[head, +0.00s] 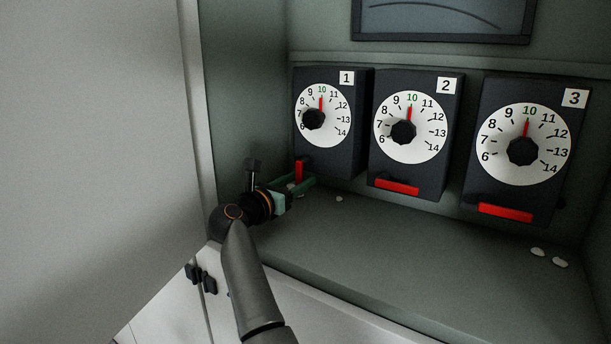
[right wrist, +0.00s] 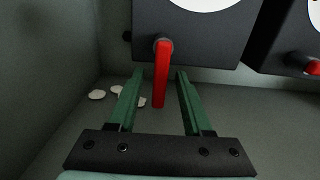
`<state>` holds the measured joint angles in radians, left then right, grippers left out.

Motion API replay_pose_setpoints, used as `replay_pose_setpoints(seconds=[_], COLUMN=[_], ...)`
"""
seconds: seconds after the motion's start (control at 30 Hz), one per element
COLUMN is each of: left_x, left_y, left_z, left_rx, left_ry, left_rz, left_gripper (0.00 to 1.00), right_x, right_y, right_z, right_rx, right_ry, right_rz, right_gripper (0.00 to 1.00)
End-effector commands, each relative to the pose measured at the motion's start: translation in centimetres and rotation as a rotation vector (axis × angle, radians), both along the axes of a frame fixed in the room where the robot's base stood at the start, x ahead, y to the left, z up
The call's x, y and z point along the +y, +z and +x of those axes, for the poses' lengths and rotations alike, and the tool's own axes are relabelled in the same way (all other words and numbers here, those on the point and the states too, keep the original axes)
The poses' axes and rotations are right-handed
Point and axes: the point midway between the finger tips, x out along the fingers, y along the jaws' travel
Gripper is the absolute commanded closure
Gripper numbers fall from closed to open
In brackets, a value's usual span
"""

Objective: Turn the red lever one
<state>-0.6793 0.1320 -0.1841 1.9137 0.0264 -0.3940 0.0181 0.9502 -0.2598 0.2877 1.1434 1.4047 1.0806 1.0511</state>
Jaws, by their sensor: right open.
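The red lever one (head: 299,171) hangs roughly straight down from its pivot on the dark box marked 1 (head: 347,158). It also shows in the right wrist view (right wrist: 161,80). My right gripper (head: 303,184) is at the lever, below box 1. In the right wrist view its two green fingers (right wrist: 160,76) are apart, one on each side of the lever, with visible gaps; they are not closed on it. The dial on box 1 (head: 337,103) has its red pointer at 10. My left gripper is not in view.
Box 2 (head: 440,118) and box 3 (head: 558,170) stand to the right; their red levers (head: 397,187) and (head: 505,212) lie near horizontal. Small white lumps (head: 560,262) lie on the grey shelf (head: 420,245). A pale panel (head: 90,130) fills the left.

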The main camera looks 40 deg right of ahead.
Motion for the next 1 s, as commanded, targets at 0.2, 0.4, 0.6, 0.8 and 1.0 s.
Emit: replay_pose_setpoints(seconds=[0.2,0.4,0.6,0.8,1.0], left_x=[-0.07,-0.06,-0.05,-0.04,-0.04], left_y=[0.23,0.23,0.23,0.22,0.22], left_z=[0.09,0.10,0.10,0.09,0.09], left_rx=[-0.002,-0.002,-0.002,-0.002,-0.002], left_ry=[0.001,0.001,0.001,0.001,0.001], left_rz=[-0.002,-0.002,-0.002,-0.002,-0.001], left_gripper=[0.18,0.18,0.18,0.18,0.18], right_x=[-0.13,-0.13,-0.12,-0.11,-0.11], right_y=[-0.03,-0.05,-0.04,-0.03,-0.02], right_z=[0.11,0.10,0.09,0.09,0.09], right_rx=[0.001,0.001,0.000,0.000,0.000], right_ry=[0.001,0.001,0.001,0.001,0.001], right_rz=[0.000,0.000,0.000,0.000,0.000], right_gripper=[0.50,0.50,0.72,0.95,1.00])
